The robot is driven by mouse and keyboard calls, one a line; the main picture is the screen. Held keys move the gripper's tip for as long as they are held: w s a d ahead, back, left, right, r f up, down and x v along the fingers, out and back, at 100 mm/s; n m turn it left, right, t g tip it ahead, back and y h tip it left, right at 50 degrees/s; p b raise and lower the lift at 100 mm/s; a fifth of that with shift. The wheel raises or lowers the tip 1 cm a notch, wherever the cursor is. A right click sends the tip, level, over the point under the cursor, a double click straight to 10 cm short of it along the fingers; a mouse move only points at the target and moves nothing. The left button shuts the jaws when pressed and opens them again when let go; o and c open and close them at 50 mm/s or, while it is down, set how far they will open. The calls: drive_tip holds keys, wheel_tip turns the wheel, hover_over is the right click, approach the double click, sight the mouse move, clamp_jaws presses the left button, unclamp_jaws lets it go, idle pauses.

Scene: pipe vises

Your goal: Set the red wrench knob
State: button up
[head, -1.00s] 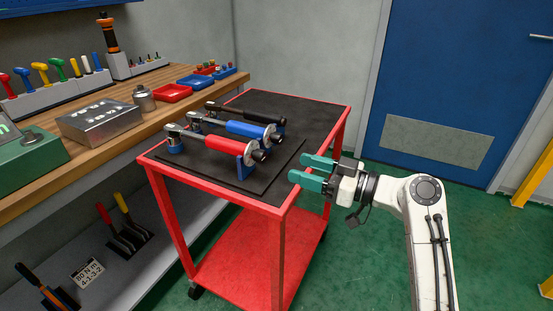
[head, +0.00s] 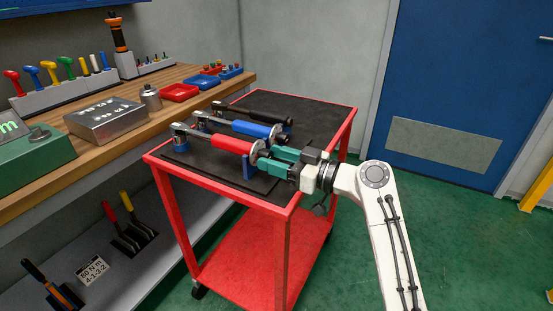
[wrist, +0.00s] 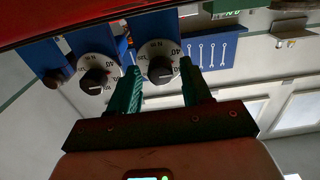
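The red wrench (head: 232,143) lies on the cart with its handle end toward my gripper. In the wrist view its white dial with a black knob (wrist: 160,70) sits between my two teal fingers. My gripper (head: 271,160) is at that handle end in the head view, and its fingers hide the knob there. In the wrist view my gripper (wrist: 159,70) has its fingertips apart, one on each side of the knob, with what looks like a gap to the knob. Whether the fingertips reach past the knob's face is hard to tell.
The blue wrench (head: 257,129) lies beside the red one, and its dial (wrist: 97,76) shows left of my fingers. The black wrench (head: 255,112) lies farther back. The red cart (head: 281,219) stands against the wooden bench (head: 145,128). Floor to the cart's right is clear.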

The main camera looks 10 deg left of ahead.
clamp_jaws()
drive_tip(key=shift+m, duration=0.3)
drive_tip(key=m+p, duration=0.3)
drive_tip(key=m, duration=0.2)
drive_tip(key=shift+r, duration=0.15)
drive_tip(key=m+p, duration=0.3)
drive_tip(key=m, duration=0.3)
drive_tip(key=shift+p, duration=0.3)
idle(0.5)
drive_tip(key=shift+o, duration=1)
unclamp_jaws()
